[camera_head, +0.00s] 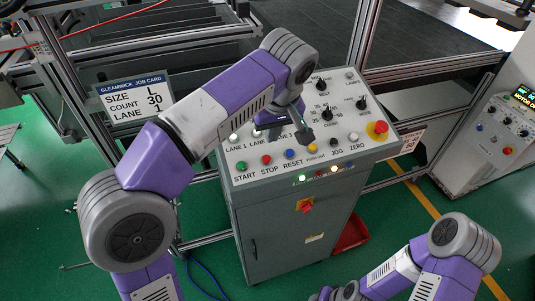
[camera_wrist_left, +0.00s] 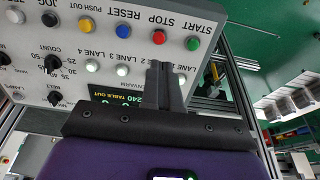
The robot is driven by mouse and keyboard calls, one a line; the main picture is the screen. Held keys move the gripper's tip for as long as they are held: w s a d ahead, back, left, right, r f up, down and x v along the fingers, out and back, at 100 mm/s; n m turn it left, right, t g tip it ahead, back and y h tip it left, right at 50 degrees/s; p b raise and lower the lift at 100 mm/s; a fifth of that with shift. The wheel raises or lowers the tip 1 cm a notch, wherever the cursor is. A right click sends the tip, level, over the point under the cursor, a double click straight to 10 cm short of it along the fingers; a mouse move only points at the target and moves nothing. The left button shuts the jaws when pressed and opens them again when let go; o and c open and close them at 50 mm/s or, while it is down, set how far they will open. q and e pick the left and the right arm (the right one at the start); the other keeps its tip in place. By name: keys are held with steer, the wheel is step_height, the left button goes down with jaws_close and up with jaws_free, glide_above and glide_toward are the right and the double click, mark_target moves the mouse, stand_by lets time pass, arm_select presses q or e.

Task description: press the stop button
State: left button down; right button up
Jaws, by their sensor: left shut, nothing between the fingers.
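The stop button is the red button (camera_head: 266,160) in the front row of the sloped control panel (camera_head: 222,150), between the green start button (camera_head: 241,165) and the blue reset button (camera_head: 289,154). The red button (camera_wrist_left: 158,37) also shows in the left wrist view, where the panel is upside down. My left gripper (camera_head: 306,138) is over the panel, shut and empty. My right gripper is out of view.
A larger red knob (camera_head: 377,130) on a yellow base stands at the panel's right corner. Yellow, black and white buttons continue the row to the right. Metal frame posts and a job card (camera_head: 135,97) are at left. Another console (camera_head: 500,130) stands at far right.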

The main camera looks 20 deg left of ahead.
mark_target(266, 159)
arm_select(q)
steer(key=b+x, duration=0.1)
steer(key=x, duration=1)
steer(key=shift+w, duration=0.1)
steer(key=shift+r, duration=0.1)
